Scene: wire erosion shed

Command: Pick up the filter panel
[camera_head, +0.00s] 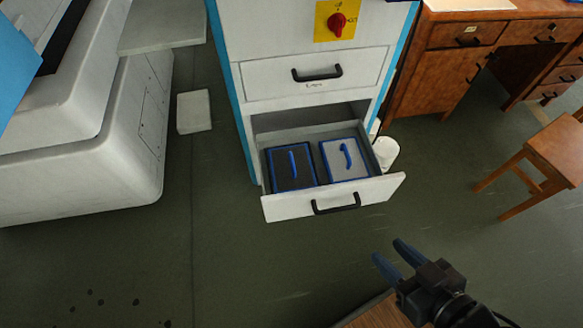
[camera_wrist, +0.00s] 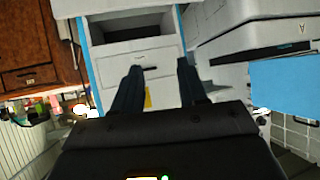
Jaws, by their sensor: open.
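Two framed panels lie side by side in the open drawer (camera_head: 372,190) of the white and blue cabinet, in the head view. The left filter panel (camera_head: 281,173) has a blue frame, a dark face and a blue handle. The right one (camera_head: 335,168) has a blue frame, a light grey face and a blue handle. The frames do not show which one the task means. My gripper (camera_head: 388,250) is open and empty, in front and to the right of the drawer, apart from it. Its two fingers also show in the wrist view (camera_wrist: 159,67), where neither panel can be made out.
A closed drawer (camera_head: 316,75) with a black handle is above the open one. A white machine (camera_head: 75,150) stands at left. A wooden desk (camera_head: 440,75) and stool (camera_head: 540,155) are at right. A white bin (camera_head: 387,152) stands beside the cabinet. The floor before the drawer is clear.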

